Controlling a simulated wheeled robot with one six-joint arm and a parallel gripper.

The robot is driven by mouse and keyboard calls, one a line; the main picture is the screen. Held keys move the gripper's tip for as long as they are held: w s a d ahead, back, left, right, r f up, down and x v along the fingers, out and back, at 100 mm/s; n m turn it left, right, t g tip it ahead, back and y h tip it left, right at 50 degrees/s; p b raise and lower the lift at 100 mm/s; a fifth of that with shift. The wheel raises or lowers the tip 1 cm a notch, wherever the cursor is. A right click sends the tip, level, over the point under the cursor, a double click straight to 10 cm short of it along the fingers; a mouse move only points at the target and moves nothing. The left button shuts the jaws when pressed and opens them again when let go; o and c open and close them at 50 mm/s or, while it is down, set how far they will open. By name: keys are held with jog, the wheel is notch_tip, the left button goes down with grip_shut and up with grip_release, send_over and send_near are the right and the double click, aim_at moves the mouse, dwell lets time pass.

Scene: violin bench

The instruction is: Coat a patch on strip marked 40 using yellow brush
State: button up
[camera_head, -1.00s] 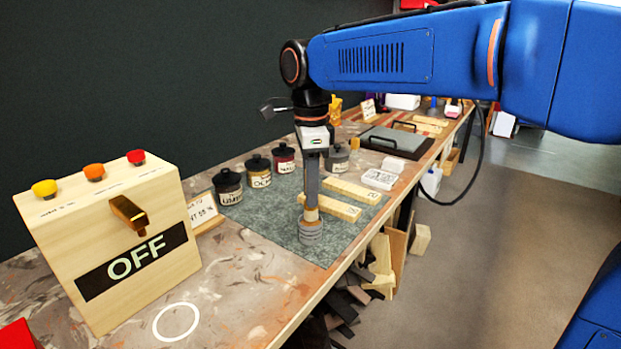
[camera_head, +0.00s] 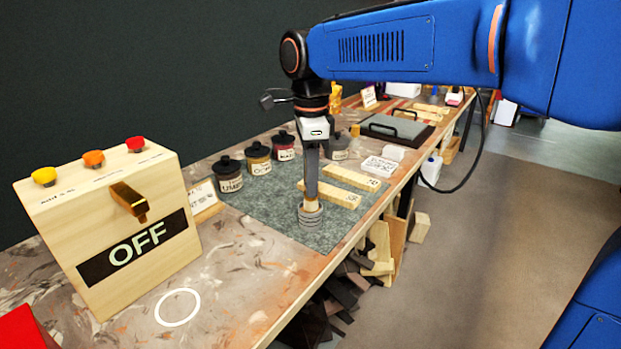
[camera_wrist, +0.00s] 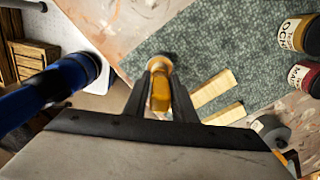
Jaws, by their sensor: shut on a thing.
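My gripper (camera_head: 311,190) points down over the near part of the green-grey mat (camera_head: 262,205). It is shut on a yellow piece, seemingly the yellow brush (camera_wrist: 160,92), in the wrist view. Directly under the fingers is a round grey ringed piece (camera_head: 310,214); whether it is a holder or part of the brush I cannot tell. Two pale wooden strips (camera_head: 330,193) (camera_head: 350,177) lie side by side on the mat, beyond the gripper. They also show in the wrist view (camera_wrist: 212,88) (camera_wrist: 223,114). Their end marks are too small to read surely.
Dark lidded jars (camera_head: 228,175) (camera_head: 258,159) (camera_head: 284,147) stand along the mat's far left side. A wooden box marked OFF (camera_head: 110,235) stands at the left, with a white ring (camera_head: 177,307) on the bench before it. White blocks (camera_head: 380,166) lie beyond the strips.

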jog(key=shift+f, duration=0.55)
dwell(1.4)
jog(key=shift+r, duration=0.1)
jog(key=shift+r, duration=3.45)
jog(key=shift+w, duration=0.1)
